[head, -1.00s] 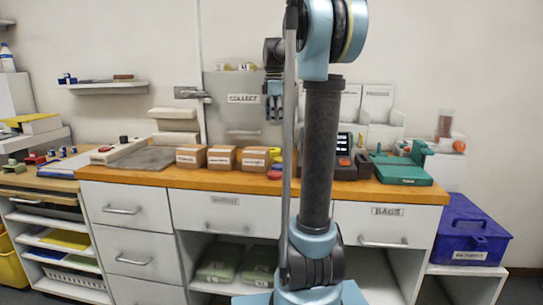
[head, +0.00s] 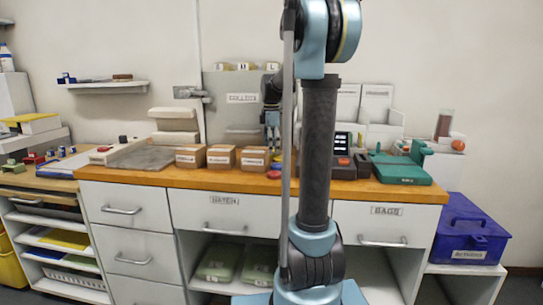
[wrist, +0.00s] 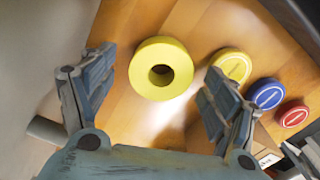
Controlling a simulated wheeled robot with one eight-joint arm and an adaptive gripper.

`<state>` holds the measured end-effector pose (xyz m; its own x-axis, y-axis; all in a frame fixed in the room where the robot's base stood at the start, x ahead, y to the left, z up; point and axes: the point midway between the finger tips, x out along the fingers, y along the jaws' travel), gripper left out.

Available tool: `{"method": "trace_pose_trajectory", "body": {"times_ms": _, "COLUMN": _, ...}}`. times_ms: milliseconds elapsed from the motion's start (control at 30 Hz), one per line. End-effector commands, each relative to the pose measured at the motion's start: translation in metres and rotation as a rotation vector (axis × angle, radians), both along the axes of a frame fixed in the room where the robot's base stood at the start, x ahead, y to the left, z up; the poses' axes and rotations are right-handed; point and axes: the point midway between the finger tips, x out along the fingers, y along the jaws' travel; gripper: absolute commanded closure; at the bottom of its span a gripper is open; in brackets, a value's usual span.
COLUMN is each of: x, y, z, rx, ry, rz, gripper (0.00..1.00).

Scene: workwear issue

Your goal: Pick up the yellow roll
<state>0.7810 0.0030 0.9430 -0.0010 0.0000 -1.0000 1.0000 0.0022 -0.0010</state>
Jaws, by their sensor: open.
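The yellow roll (wrist: 143,68) lies on the wooden counter in the wrist view, with its round hole facing up toward the camera. My gripper (wrist: 160,61) is open and empty, with one finger to each side of the roll in the picture. Neither finger is seen touching it. In the head view my gripper (head: 272,128) points down above the counter, behind my arm's column. I cannot make out the roll clearly in that view.
Beside the roll are a flat yellow disc (wrist: 231,67), a blue disc (wrist: 267,94) and a red disc (wrist: 292,113). Labelled brown boxes (head: 221,157) stand to the left on the counter (head: 150,178). A dark device with a screen (head: 343,160) and a green tool (head: 402,170) stand to the right.

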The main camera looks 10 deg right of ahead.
Motion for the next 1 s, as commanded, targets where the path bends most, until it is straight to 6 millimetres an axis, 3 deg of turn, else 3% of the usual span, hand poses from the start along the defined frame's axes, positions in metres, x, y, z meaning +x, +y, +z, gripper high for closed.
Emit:
{"method": "trace_pose_trajectory", "body": {"times_ms": 333, "x": 0.0001, "y": -0.0004, "z": -0.0062, "rx": 0.0, "ry": 0.0, "rz": 0.0, "gripper": 0.22}}
{"method": "trace_pose_trajectory", "body": {"times_ms": 533, "x": 0.0002, "y": -0.001, "z": -0.0061, "rx": 0.0, "ry": 0.0, "rz": -0.001, "gripper": 0.68}}
{"method": "trace_pose_trajectory", "body": {"times_ms": 1000, "x": -0.004, "y": -0.0005, "z": 0.0014, "rx": 0.0, "ry": 0.0, "rz": -0.002, "gripper": 0.68}}
